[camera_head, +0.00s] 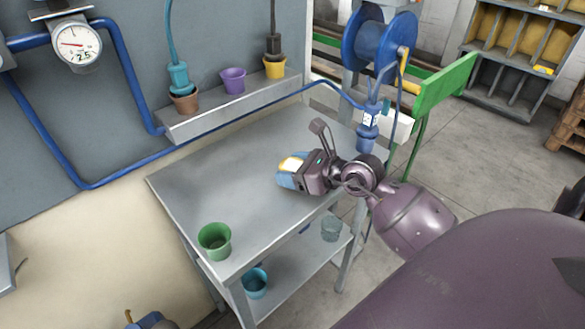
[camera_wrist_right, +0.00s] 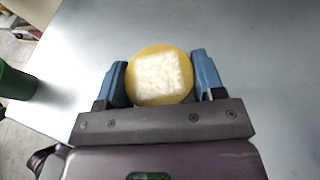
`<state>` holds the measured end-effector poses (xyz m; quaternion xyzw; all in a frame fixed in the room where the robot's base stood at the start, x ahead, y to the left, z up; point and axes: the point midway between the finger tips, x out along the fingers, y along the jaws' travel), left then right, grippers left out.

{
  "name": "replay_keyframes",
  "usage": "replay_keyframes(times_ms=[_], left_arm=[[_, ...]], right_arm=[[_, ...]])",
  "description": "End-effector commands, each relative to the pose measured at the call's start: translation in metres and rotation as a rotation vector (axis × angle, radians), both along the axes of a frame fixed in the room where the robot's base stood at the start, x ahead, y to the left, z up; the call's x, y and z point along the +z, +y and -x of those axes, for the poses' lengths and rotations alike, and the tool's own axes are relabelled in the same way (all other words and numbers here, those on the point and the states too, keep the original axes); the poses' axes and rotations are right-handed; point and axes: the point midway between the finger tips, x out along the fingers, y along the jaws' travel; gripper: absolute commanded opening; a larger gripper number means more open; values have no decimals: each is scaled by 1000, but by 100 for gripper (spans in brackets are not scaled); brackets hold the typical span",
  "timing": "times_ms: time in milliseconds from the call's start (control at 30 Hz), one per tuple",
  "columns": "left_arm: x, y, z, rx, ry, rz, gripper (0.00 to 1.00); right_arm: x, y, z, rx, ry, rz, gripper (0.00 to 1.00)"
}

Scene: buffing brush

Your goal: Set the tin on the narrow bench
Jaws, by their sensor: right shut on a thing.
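The tin is round and yellow with a white square on its top. In the right wrist view the tin (camera_wrist_right: 160,78) sits between the blue fingers of my right gripper (camera_wrist_right: 161,74), which is shut on it. In the head view the tin (camera_head: 291,163) shows at the tip of my right gripper (camera_head: 288,173), over the grey metal bench (camera_head: 235,165). I cannot tell whether the tin touches the bench top. My left gripper is not in view.
A green pot (camera_head: 214,241) stands at the bench's near left corner. The lower shelf holds a teal pot (camera_head: 255,283) and a grey glass-like cup (camera_head: 331,229). A wall ledge (camera_head: 225,112) with several pots runs behind. The bench top's middle is clear.

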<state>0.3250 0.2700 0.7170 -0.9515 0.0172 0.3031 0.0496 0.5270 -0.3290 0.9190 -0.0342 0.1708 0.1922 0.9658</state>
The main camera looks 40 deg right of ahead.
Motion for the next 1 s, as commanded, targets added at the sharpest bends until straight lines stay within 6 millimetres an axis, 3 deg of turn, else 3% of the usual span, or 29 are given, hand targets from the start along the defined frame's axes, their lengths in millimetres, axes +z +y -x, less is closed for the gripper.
replay_keyframes(times_ms=[33,67,233,633,1000], left_arm=[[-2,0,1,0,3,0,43],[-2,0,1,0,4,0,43],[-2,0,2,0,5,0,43],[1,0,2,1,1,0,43],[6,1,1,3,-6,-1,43]], right_arm=[[-2,0,0,0,1,0,37],[-3,0,0,0,1,0,64],[-2,0,0,0,1,0,88],[3,-2,5,-1,1,1,88],[24,-24,59,-1,2,2,88]])
